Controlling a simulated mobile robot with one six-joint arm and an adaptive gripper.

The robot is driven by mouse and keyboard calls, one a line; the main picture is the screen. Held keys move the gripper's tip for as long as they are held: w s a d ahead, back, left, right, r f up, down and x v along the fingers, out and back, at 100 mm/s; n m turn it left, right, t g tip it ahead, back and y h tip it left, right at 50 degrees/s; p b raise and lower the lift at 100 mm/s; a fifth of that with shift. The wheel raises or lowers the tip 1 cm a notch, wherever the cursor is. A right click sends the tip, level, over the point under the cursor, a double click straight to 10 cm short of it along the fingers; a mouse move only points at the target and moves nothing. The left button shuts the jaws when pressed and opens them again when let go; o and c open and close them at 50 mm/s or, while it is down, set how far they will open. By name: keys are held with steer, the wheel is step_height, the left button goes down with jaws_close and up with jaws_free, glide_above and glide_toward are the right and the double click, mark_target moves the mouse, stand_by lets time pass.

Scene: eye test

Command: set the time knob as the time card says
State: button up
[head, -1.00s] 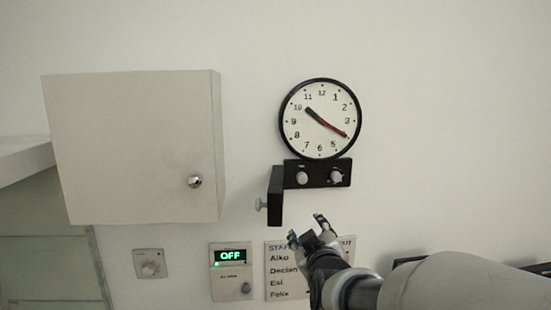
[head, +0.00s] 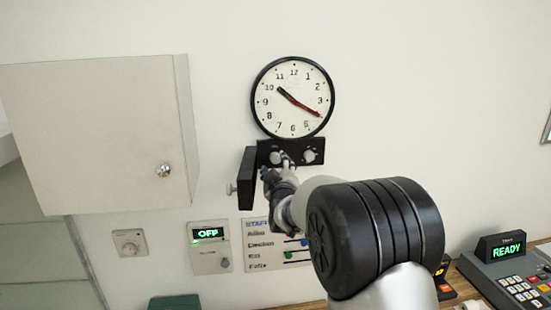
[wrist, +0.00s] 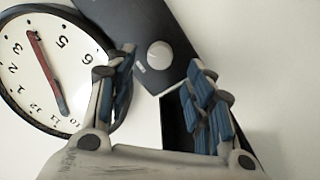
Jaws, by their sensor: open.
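A black panel (head: 296,146) with two pale knobs sits on the wall under the round clock (head: 292,97). The clock's short hand points near 10 and its long red hand near 4. My gripper (head: 277,168) is open in front of the left knob (head: 274,157), partly covering it. The right knob (head: 310,155) is clear of my fingers. In the wrist view, the left knob (wrist: 159,54) shows between and beyond my two blue-padded fingertips (wrist: 162,66), with a gap on both sides. I see no readable time card.
A black side plate (head: 247,180) juts out at the panel's left, close to my gripper. A cabinet (head: 95,135) hangs further left. Below are a box reading OFF (head: 209,233) and a staff board (head: 262,262). A device reading READY (head: 506,250) stands lower right.

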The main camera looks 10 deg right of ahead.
mark_target(276, 159)
steer(key=shift+w+d+p, duration=0.2)
steer(key=shift+w+p, duration=0.2)
steer(key=shift+w, duration=1.8)
steer(key=c, duration=1.1)
